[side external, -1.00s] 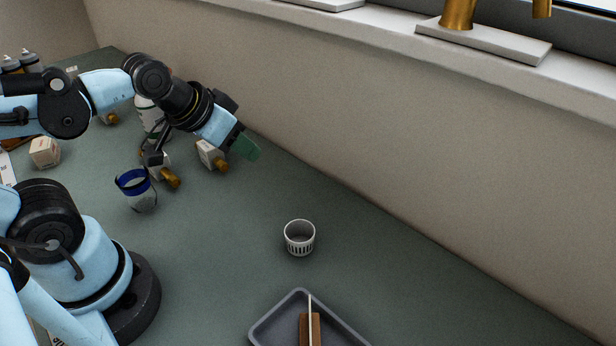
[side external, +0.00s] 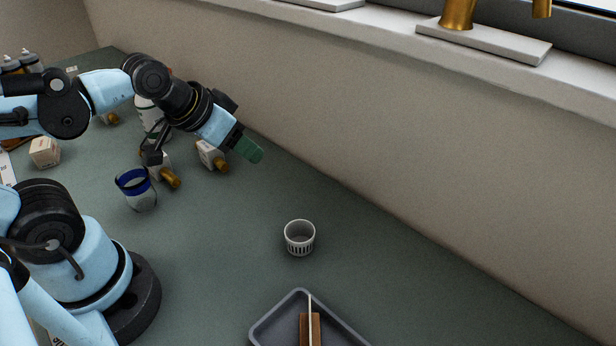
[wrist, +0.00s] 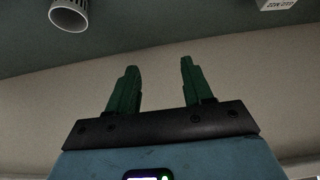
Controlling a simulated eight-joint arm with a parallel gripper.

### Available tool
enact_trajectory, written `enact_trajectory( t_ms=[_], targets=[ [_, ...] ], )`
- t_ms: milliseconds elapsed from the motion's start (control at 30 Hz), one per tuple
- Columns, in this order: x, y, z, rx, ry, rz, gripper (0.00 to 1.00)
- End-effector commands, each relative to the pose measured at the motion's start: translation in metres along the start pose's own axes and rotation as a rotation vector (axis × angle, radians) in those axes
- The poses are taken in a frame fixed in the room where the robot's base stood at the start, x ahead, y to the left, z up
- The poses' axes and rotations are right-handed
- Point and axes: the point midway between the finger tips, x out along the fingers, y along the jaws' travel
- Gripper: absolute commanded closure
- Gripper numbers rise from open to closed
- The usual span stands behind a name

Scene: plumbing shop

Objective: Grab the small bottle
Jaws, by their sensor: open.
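My gripper (side external: 249,150) is open and empty, held above the bench near the wall. Its two green fingers stand apart in the wrist view (wrist: 158,65), with only the wall between them. Several small grey bottles with pointed tips (side external: 31,62) stand at the far left end of the bench, partly hidden by my arm. A larger white bottle (side external: 146,104) stands behind my arm, also partly hidden. I cannot tell which one is the small bottle. No bottle shows in the wrist view.
A white ribbed cup (side external: 300,238) stands mid-bench, also in the wrist view (wrist: 68,14). A blue-rimmed glass (side external: 136,189) and white blocks with brass fittings (side external: 211,155) are to its left. A grey tray (side external: 265,325) lies in front. The wall bounds the bench behind.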

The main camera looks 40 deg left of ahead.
Motion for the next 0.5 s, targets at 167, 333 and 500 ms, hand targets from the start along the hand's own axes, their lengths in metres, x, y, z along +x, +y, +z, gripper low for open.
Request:
enact_trajectory(
  t_ms=[167,333,500],
  targets=[
    [0.0,0.0,0.0,0.0,0.0,0.0,0.22],
    [0.0,0.0,0.0,0.0,0.0,0.0,0.22],
    [0.0014,-0.0056,-0.0027,-0.014,0.01,-0.006,0.22]
  ],
)
